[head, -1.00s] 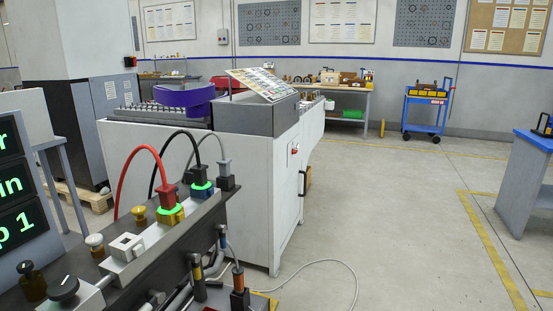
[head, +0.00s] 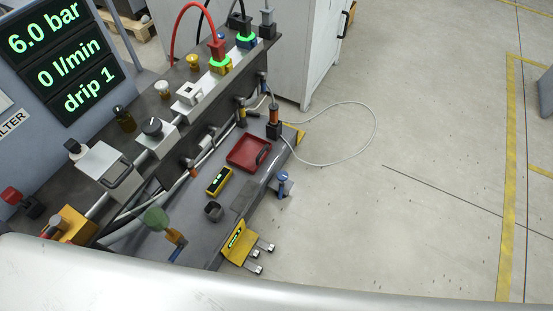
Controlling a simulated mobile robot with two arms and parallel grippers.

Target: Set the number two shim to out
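I cannot pick out a number two shim for certain in the head view. A yellow block (head: 239,243) with metal prongs sits at the front edge of a grey bench shelf (head: 207,240). A shallow red tray (head: 248,153) lies on that shelf, with a small yellow device (head: 219,181) and a dark cup (head: 213,211) near it. Any number markings there are too small to read. Neither of my grippers is in view.
A display (head: 62,55) reads 6.0 bar, 0 l/min and drip 1. A row of fittings and knobs, including a dark knob (head: 152,127), lines the upper rail. A white cable (head: 372,118) loops on the floor.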

